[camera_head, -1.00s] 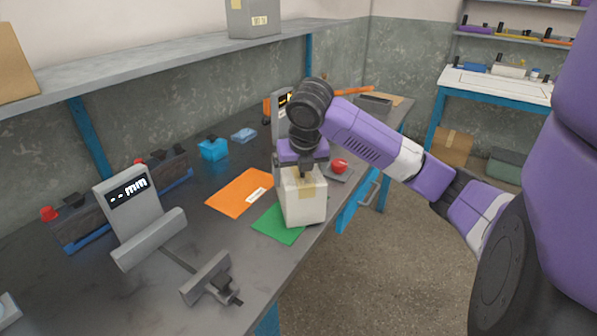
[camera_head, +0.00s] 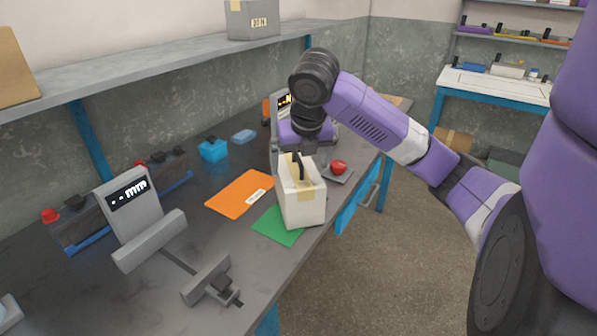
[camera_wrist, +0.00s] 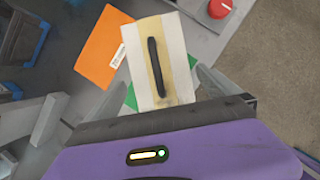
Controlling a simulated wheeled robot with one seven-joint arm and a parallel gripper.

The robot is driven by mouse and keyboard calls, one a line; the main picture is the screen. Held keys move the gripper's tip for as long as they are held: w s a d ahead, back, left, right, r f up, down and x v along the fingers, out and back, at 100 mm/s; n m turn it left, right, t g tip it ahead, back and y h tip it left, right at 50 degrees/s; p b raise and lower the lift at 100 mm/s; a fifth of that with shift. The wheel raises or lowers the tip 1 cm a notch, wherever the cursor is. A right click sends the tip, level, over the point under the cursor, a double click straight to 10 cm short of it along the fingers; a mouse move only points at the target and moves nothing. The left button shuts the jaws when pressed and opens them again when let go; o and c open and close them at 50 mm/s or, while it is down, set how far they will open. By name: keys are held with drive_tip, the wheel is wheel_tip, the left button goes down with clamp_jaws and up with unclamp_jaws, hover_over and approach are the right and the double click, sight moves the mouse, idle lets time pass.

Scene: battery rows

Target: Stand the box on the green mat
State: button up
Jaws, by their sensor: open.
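The white box (camera_head: 303,205) has a tan tape strip and a black handle on top. It stands upright on the green mat (camera_head: 274,228), toward the mat's right side, and hides much of it. In the wrist view the box (camera_wrist: 174,68) shows from above with its handle, and slivers of the green mat (camera_wrist: 131,97) show beside it. My gripper (camera_head: 298,158) is open and empty just above and behind the box, apart from the handle as far as I can tell. Its fingers spread to either side in the wrist view.
An orange mat (camera_head: 239,194) with a label lies left of the green one. A red button (camera_head: 339,167) sits on a plate behind the box. A grey measuring device (camera_head: 130,204) stands at the front left. The bench's right edge is close to the box.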

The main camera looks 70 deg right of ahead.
drive_tip(key=v, duration=0.5)
drive_tip(key=shift+r+p, duration=0.2)
drive_tip(key=shift+p, duration=0.2)
